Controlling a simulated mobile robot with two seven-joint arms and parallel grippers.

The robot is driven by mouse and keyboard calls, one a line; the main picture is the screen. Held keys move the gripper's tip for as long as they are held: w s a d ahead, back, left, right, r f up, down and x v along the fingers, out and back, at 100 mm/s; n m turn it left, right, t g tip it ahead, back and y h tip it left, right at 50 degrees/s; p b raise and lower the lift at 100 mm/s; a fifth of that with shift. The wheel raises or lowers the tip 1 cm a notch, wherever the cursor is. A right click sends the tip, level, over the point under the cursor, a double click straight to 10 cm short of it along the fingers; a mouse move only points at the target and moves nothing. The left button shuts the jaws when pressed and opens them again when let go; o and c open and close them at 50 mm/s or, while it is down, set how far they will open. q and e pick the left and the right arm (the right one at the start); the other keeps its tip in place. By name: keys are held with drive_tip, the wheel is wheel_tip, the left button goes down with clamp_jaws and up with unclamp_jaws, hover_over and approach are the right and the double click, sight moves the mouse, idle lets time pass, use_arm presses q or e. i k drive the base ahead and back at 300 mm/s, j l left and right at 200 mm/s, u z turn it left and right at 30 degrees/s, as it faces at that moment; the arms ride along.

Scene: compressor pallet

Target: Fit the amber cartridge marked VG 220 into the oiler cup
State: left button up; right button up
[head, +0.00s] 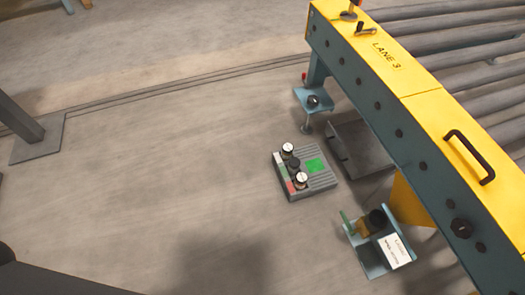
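Neither of my grippers shows. A grey ribbed box (318,184) sits on the floor left of the conveyor. Two small round pieces with white tops, one at its upper left (288,149) and one at its lower edge (302,178), stand on it, with a black round piece (294,163) between them. I cannot read their markings or tell which is the amber VG 220 cartridge. A blue-grey bracket (371,261) near the conveyor carries a black round part (377,218), an amber-brown part (362,229) and a white label (396,251). I cannot tell which part is the oiler cup.
A roller conveyor with a yellow side rail (420,98) marked LANE 3 and a black handle (470,157) fills the right. A conveyor foot (313,101) stands behind the box. A grey post base (38,140) stands at left. The middle floor is clear.

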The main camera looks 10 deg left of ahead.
sight(378, 224)
drive_tip(key=i+j+z, duration=0.1)
drive_tip(key=i+j, duration=0.3)
drive_tip(key=j, duration=0.25)
drive_tip(key=i+j+z, duration=0.15)
drive_tip(key=j, duration=0.2)
drive_tip(key=i+j, duration=0.2)
drive_tip(key=j, duration=0.15)
drive_tip(key=i+j+z, duration=0.15)
drive_tip(key=j, duration=0.2)
drive_tip(key=i+j, duration=0.15)
drive_tip(key=j, duration=0.2)
drive_tip(key=i+z, duration=0.05)
